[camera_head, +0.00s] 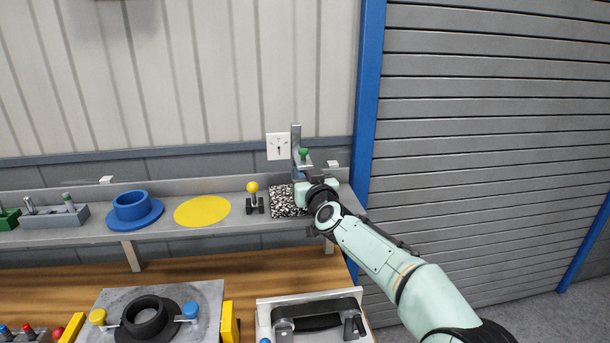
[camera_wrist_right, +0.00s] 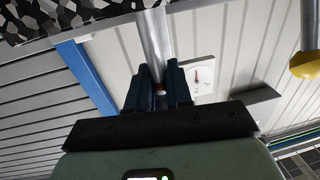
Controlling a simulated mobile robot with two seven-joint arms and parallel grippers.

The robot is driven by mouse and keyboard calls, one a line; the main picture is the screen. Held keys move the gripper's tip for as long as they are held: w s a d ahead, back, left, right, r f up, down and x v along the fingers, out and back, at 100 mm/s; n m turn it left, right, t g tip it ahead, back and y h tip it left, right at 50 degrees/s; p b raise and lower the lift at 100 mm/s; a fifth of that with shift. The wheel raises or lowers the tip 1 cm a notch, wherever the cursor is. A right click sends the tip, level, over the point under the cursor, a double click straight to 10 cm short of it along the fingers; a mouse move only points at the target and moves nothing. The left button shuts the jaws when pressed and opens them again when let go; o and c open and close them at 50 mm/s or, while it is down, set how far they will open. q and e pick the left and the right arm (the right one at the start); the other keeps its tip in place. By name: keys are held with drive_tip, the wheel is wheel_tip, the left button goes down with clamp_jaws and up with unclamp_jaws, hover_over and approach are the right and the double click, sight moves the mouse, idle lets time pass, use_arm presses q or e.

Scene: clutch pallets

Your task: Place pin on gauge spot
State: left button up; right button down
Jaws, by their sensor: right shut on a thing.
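My right gripper (camera_head: 300,188) is at the speckled black-and-white pad (camera_head: 287,202) at the right end of the grey shelf. In the right wrist view its dark fingers (camera_wrist_right: 158,84) are shut on a grey metal pin (camera_wrist_right: 155,36). The pin's far end is at the pad's edge (camera_wrist_right: 80,12); I cannot tell whether it touches. In the head view the hand hides the pin. My left gripper is out of view.
Left of the pad on the shelf are a yellow-ball lever (camera_head: 252,187), a flat yellow disc (camera_head: 202,211), a blue flanged ring (camera_head: 133,208) and a grey rack (camera_head: 55,216) with pins. A blue post (camera_head: 364,110) rises at the right. Below is a wooden bench (camera_head: 190,277) with fixtures.

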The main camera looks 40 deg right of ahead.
drive_tip(key=shift+f, duration=0.15)
drive_tip(key=c, duration=1)
unclamp_jaws()
drive_tip(key=shift+r, duration=0.2)
drive_tip(key=shift+s+a, duration=0.1)
drive_tip(key=shift+s, duration=0.1)
drive_tip(key=b+v, duration=0.1)
drive_tip(key=v, duration=1)
drive_tip(key=shift+s+a, duration=0.15)
drive_tip(key=shift+s, duration=0.1)
drive_tip(key=shift+f, duration=0.1)
